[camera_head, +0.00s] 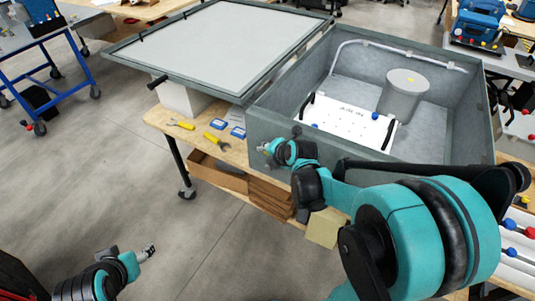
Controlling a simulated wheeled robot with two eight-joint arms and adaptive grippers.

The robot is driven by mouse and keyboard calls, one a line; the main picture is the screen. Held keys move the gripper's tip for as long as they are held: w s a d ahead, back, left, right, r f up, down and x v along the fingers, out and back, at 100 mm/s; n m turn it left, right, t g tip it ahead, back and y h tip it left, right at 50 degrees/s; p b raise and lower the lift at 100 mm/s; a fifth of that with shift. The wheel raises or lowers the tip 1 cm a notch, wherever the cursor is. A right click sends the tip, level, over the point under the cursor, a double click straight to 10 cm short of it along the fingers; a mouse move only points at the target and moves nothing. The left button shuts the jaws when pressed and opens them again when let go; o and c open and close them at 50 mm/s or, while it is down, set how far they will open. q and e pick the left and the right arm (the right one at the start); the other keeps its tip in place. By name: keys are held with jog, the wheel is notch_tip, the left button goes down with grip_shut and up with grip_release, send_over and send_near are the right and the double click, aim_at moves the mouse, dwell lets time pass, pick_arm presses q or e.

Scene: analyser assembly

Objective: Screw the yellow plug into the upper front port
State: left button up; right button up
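My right gripper (268,148) is at the left part of the grey analyser box's (273,131) front wall, overlapping it in the picture. Its fingers are small and grey; I cannot tell whether they are open or shut, or whether they touch the wall or hold anything. My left gripper (149,251) is low at the left over the floor, away from the box, with its finger state unclear. I cannot pick out the yellow plug for sure. The upper front port is not discernible; my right arm covers much of the front wall.
The box's lid (215,45) is open to the left. Inside are a white panel (345,122) with dark handles and a grey cylinder (403,95). Yellow-handled tools (214,139) and blue items (238,132) lie on the wooden bench (165,120). A blue cart (50,65) stands far left.

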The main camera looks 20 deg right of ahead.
jog(key=shift+r, duration=0.1)
jog(key=g+h, duration=0.2)
jog(key=g, duration=0.1)
jog(key=n+g+h+p, duration=0.1)
jog(key=g+h, duration=0.1)
jog(key=g, duration=0.1)
jog(key=n+g+h+p, duration=0.1)
jog(key=g+h, duration=0.1)
jog(key=g, duration=0.1)
jog(key=shift+w+a+r, duration=0.1)
jog(key=shift+w+a, duration=0.2)
jog(key=shift+w, duration=0.1)
jog(key=shift+c, duration=0.3)
grip_shut()
